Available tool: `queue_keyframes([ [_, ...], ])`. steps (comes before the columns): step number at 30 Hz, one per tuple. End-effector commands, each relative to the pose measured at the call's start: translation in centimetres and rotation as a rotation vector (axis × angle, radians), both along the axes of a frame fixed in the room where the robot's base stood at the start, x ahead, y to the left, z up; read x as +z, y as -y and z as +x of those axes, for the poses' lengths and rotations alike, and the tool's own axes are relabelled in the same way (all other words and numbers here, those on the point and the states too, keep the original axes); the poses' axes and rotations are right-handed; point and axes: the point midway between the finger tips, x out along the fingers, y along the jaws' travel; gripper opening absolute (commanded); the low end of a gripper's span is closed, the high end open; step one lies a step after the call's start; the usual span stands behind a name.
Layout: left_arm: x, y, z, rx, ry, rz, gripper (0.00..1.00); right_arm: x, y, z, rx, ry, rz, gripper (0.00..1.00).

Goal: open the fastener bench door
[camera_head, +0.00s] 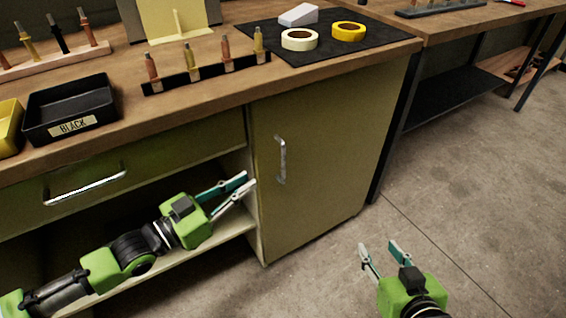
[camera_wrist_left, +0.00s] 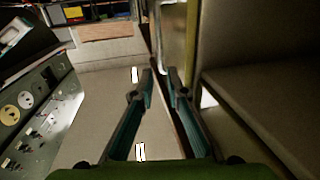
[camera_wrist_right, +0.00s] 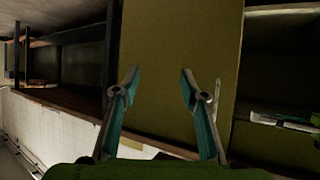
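The fastener bench door (camera_head: 318,150) is an olive panel at the right of the bench front, with a vertical silver handle (camera_head: 281,158) near its left edge. I cannot tell whether it is fully closed or slightly ajar. My left gripper (camera_head: 249,180) is open at the door's left edge, in front of the open shelf bay, below and left of the handle. In the left wrist view its fingers (camera_wrist_left: 160,75) are apart; contact with the door edge is unclear. My right gripper (camera_head: 380,246) is open and empty over the floor, facing the olive panel (camera_wrist_right: 178,60) in the right wrist view.
The bench top (camera_head: 215,85) holds a black bin (camera_head: 70,108), a fastener rack (camera_head: 207,73) and a dark mat (camera_head: 372,40) with tape rolls. A drawer (camera_head: 150,165) is left of the door. Another table with dark legs stands right. The floor (camera_head: 460,190) before the door is clear.

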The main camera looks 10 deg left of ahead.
Motion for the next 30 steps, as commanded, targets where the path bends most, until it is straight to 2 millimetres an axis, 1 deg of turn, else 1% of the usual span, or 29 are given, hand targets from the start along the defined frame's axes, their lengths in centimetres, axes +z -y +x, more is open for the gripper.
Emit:
queue_keyframes([
  [5, 0.0, 1.7, 2.2, 0.001, 0.005, -0.003, 0.14, 2.6, -0.9, 1.8, 0.010, 0.146, 0.035, 0.40],
  [9, 0.0, 3.4, 4.2, 0.000, 0.004, -0.003, 0.14, 5.3, -1.5, 3.0, 0.018, 0.278, 0.067, 0.40],
  [15, -0.1, 5.6, 7.0, 0.001, 0.003, -0.001, 0.14, 9.4, -2.3, 3.8, 0.031, 0.465, 0.114, 0.40],
  [19, -0.1, 6.8, 8.4, 0.001, 0.001, 0.000, 0.14, 11.7, -2.6, 3.9, 0.036, 0.566, 0.140, 0.40],
  [24, -0.1, 7.7, 9.5, 0.001, 0.001, 0.001, 0.14, 13.6, -2.8, 3.8, 0.041, 0.646, 0.161, 0.40],
  [30, -0.1, 8.1, 9.9, 0.001, 0.000, 0.003, 0.14, 14.3, -2.9, 3.7, 0.043, 0.676, 0.169, 0.40],
])
